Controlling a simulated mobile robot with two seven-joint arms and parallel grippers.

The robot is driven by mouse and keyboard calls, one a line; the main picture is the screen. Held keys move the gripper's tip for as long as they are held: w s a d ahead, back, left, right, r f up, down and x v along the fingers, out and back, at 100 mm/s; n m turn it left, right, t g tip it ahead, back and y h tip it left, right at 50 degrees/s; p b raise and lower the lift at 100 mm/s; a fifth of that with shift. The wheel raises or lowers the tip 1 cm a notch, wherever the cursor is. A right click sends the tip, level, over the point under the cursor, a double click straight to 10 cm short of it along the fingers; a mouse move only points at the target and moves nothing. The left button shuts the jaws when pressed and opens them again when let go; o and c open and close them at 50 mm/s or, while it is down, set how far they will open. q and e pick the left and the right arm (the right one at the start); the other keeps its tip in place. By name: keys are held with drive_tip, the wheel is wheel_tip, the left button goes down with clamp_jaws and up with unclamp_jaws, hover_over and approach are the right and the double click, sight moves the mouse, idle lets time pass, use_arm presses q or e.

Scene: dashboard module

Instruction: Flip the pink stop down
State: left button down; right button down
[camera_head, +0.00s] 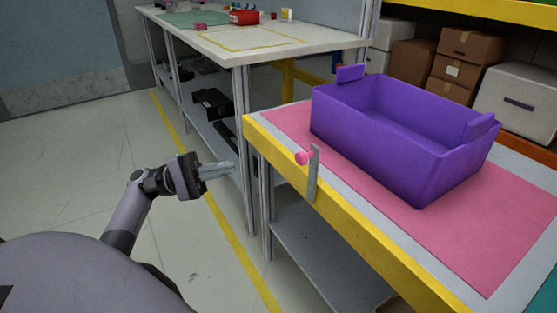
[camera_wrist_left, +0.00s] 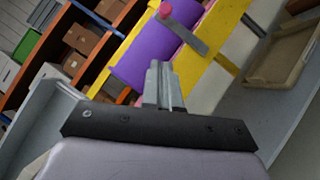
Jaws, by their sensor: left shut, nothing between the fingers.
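The pink stop (camera_head: 303,157) is a round pink knob near the upper end of a flat grey lever (camera_head: 313,174). The lever stands upright against the yellow front edge of the table, its top rising above the tabletop. In the left wrist view the pink knob (camera_wrist_left: 166,9) and grey lever (camera_wrist_left: 184,30) show at the top, ahead of the fingers. My left gripper (camera_head: 231,168) is shut and empty, left of the stop and apart from it. Its closed fingers (camera_wrist_left: 157,66) also show in the left wrist view. My right gripper is not in view.
A purple bin (camera_head: 390,145) stands on the pink mat (camera_head: 470,245) behind the stop. The yellow table edge (camera_head: 375,240) runs along the front, with a grey shelf (camera_head: 325,265) below. A white workbench (camera_head: 270,45) stands behind. Open floor (camera_head: 90,150) lies at left.

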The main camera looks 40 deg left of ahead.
use_arm(q)
approach(308, 155)
drive_tip(key=shift+w+d+r, duration=0.2)
drive_tip(key=shift+w+d, duration=1.35)
drive_tip(key=shift+w, duration=0.15)
